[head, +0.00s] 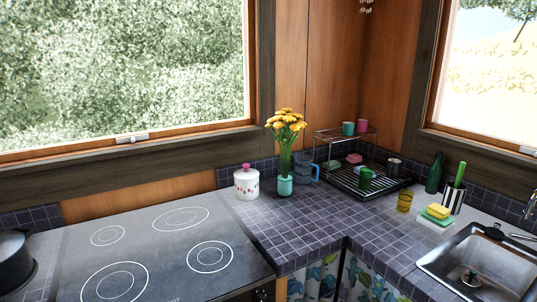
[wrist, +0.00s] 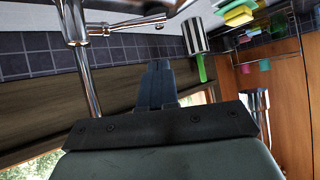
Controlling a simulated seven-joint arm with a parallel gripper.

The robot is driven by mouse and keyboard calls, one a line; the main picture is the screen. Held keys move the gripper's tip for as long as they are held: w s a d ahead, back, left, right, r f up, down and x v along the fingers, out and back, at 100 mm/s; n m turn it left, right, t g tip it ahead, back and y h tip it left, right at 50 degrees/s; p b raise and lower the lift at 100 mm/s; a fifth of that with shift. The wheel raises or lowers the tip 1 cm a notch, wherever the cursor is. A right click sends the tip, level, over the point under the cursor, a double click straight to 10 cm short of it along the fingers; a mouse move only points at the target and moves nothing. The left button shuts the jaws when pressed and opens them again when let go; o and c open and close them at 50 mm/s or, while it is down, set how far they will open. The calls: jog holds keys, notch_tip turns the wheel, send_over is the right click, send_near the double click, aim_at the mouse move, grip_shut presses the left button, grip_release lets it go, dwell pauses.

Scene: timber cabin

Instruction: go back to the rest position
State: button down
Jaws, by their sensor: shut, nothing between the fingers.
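My gripper (wrist: 157,75) shows in the wrist view, its two dark fingers together with nothing between them. My arm and gripper are not in the head view. The wrist view is upside down, with the counter at the top and the window frame below. A chrome faucet pipe (wrist: 85,70) stands left of the fingers in that view. The striped holder (wrist: 195,36) with a green handle (wrist: 201,68) hangs right of the fingertips in the picture. No contact with either shows.
The sink (head: 478,262) lies at the right, with a green bottle (head: 434,173), sponges (head: 437,212) and a dish rack (head: 345,178) behind it. A flower vase (head: 285,185), white pot (head: 246,182) and cooktop (head: 155,255) stand left. Tiled counter (head: 310,230) between is clear.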

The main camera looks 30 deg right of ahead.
jog(key=w+a+f+y, duration=0.3)
jog(key=w+a+f, duration=0.2)
jog(key=w+f, duration=0.7)
jog(key=w+a+r+n+t+y, duration=0.2)
jog(key=w+a+n+t+y, duration=0.15)
jog(key=w+a, duration=1.1)
jog(key=w+a+r+n+t+y, duration=0.2)
jog(key=w+a+r+y, duration=0.15)
jog(key=w+a, duration=1.05)
jog(key=a+f+n+g+y, duration=0.15)
jog(key=a+f+g, duration=0.25)
jog(key=a+f, duration=0.65)
jog(key=a+f+g+y, duration=0.25)
jog(key=a+f, duration=0.45)
jog(key=f, duration=0.6)
jog(key=a+f+g+y, duration=0.1)
jog(key=a+f+g, duration=0.3)
jog(key=a+f, duration=0.6)
jog(key=s+a+f+n+g+h, duration=0.2)
jog(key=s+a+f+g+h, duration=0.5)
jog(key=s+a+f, duration=1.5)
jog(key=shift+s+a+f+g+h, duration=0.2)
jog(key=shift+s+f+g+h, duration=0.1)
jog(key=shift+s+f+g, duration=1.4)
